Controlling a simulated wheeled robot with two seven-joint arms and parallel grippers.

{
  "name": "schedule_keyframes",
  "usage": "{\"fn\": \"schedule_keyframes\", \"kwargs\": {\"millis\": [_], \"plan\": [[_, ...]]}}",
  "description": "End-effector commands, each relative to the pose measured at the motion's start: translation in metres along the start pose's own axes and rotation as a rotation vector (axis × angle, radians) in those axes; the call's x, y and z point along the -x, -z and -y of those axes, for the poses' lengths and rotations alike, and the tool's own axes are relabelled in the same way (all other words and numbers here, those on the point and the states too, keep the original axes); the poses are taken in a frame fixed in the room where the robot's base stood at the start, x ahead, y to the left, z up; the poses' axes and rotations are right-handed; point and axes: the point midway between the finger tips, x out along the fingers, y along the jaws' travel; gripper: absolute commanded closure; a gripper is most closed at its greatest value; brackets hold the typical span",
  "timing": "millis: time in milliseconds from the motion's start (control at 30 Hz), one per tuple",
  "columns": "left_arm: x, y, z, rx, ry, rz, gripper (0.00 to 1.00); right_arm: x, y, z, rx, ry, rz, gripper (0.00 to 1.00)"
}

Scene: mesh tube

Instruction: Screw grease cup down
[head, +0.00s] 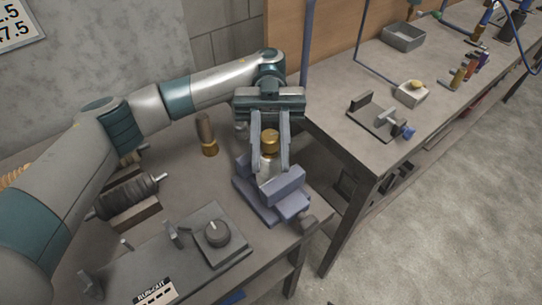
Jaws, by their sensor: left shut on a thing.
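The brass grease cup (270,140) is a knurled golden cap on a pale body (267,168), upright in a blue-grey vise (283,187) near the right edge of the workbench. My left gripper (270,147) comes down from above, and its two fingers are closed on either side of the brass cup. The cup's top shows between the fingers; the exact contact faces and the thread are hidden. My right gripper is not in the picture.
A brass-ended tool with a brown handle (207,135) stands left of the vise. A second bench (345,140) to the right holds a fixture (378,118) and tray (404,37).

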Motion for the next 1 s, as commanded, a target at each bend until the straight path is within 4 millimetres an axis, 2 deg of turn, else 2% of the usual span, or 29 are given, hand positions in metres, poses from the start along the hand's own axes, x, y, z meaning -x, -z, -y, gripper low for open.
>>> {"fn": "schedule_keyframes", "kwargs": {"millis": [467,500,567,600,1000], "plan": [[-0.0004,-0.0006,-0.0001,0.001,-0.008,0.0,0.97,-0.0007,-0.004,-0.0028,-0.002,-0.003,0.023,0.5],[-0.0004,-0.0006,-0.0001,0.001,-0.008,0.0,0.72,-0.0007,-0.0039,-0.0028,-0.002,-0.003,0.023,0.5],[-0.0004,-0.0006,-0.0001,0.001,-0.008,0.0,0.58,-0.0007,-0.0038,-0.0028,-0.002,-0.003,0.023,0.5],[-0.0003,-0.0006,-0.0001,0.001,-0.008,0.0,0.56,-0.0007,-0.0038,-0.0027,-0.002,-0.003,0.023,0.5],[-0.0002,-0.0001,-0.0001,0.001,-0.006,0.0,0.56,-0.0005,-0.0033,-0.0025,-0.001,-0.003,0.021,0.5]]}}
